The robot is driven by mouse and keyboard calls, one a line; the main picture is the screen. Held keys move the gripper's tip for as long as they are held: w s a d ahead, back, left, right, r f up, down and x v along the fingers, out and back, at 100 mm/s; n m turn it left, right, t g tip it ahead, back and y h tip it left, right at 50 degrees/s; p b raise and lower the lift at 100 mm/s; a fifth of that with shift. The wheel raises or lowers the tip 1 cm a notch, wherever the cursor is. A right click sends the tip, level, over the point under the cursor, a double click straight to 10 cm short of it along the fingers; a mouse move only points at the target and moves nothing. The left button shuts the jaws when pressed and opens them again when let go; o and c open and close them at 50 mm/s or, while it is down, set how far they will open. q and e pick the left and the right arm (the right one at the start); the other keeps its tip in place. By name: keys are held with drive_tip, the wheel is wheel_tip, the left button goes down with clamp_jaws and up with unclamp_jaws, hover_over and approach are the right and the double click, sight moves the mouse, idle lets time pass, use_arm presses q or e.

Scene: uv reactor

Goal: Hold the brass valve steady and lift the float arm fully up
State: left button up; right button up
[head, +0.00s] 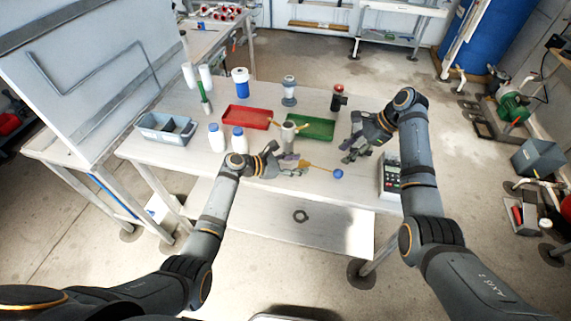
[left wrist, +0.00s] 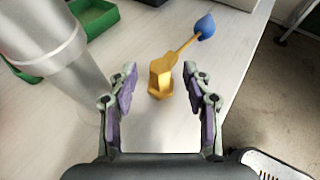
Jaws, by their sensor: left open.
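The brass valve (left wrist: 161,80) stands upright on the bench between the spread fingers of my left gripper (left wrist: 160,97), slightly beyond the fingertips and apart from them. In the head view my left gripper (head: 296,168) mostly hides the valve body. The thin brass float arm (left wrist: 184,47) runs from the valve to the blue float (left wrist: 205,26). In the head view the float arm (head: 317,167) points right, with the blue float (head: 338,174) low near the bench top. My right gripper (head: 354,149) is above the bench, right of and behind the float, empty, with its fingers apart.
A grey metal cylinder (left wrist: 42,42) stands close left of my left gripper. Red (head: 245,118) and green (head: 325,127) trays lie behind. White bottles (head: 216,138) stand left, and a keypad device (head: 390,178) sits right. The bench's front strip is mostly clear.

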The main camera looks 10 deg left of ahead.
use_arm(q)
drive_tip(key=shift+w+d+f, duration=0.15)
drive_tip(key=shift+d, duration=0.05)
clamp_jaws()
use_arm(e)
drive_tip(key=shift+o, duration=1.2)
drive_tip(key=shift+a, duration=0.2)
use_arm(q)
drive_tip(key=shift+a, duration=0.1)
use_arm(e)
drive_tip(key=a+m+h, duration=0.1)
drive_tip(key=a, duration=0.2)
drive_tip(key=a+m+h, duration=0.1)
drive_tip(key=a+m, duration=0.1)
drive_tip(key=shift+a+f+h, duration=0.15)
drive_tip(key=shift+a+h, duration=0.25)
drive_tip(key=shift+d+f, duration=0.15)
drive_tip(key=shift+f, duration=0.15)
wheel_tip(320, 180, down, 9)
drive_tip(key=shift+f, duration=0.1)
